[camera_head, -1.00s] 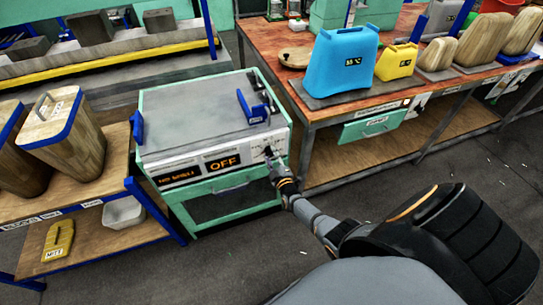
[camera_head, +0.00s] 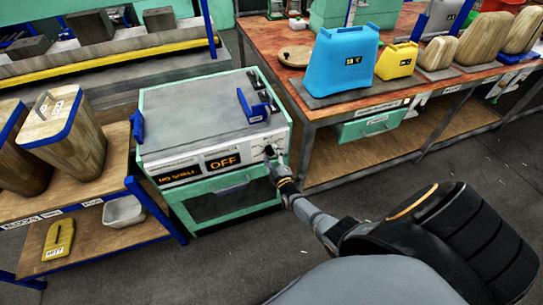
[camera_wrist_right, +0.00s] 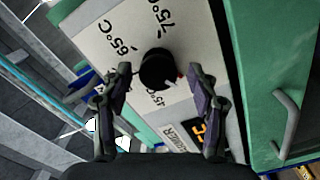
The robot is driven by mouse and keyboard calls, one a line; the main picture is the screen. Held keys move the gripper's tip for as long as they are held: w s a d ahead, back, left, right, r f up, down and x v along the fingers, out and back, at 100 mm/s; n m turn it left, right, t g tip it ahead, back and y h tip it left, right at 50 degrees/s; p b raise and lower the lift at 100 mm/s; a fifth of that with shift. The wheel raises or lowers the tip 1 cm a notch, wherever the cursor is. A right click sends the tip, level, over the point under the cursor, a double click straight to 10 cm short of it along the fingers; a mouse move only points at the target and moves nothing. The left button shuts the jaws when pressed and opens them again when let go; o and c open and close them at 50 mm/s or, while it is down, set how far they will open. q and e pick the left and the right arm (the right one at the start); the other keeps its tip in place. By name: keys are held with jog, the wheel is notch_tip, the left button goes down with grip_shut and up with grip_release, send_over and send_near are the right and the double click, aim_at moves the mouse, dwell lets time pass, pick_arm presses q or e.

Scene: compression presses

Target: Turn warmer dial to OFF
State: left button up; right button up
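The warmer (camera_head: 212,115) is a green cabinet with a grey top and a white front panel. Its display (camera_head: 224,161) reads OFF in orange. In the right wrist view the black round dial (camera_wrist_right: 157,68) sits on the white panel, among marks 45, 65 and 75°C. A pale pointer on the dial faces the lower right of that picture. My right gripper (camera_wrist_right: 160,74) is open, its two fingers on either side of the dial with gaps showing. In the head view my right gripper (camera_head: 272,158) hides the dial at the panel's right end. My left gripper is out of view.
A second display (camera_head: 180,177) on the panel reads NO MOULD. A blue handle (camera_head: 253,106) stands on the warmer's top. A wooden bench (camera_head: 350,165) with blue and yellow moulds is at right, a shelf (camera_head: 88,225) at left. Grey floor lies in front.

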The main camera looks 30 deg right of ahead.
jog(key=v, duration=1.2)
dwell(0.3)
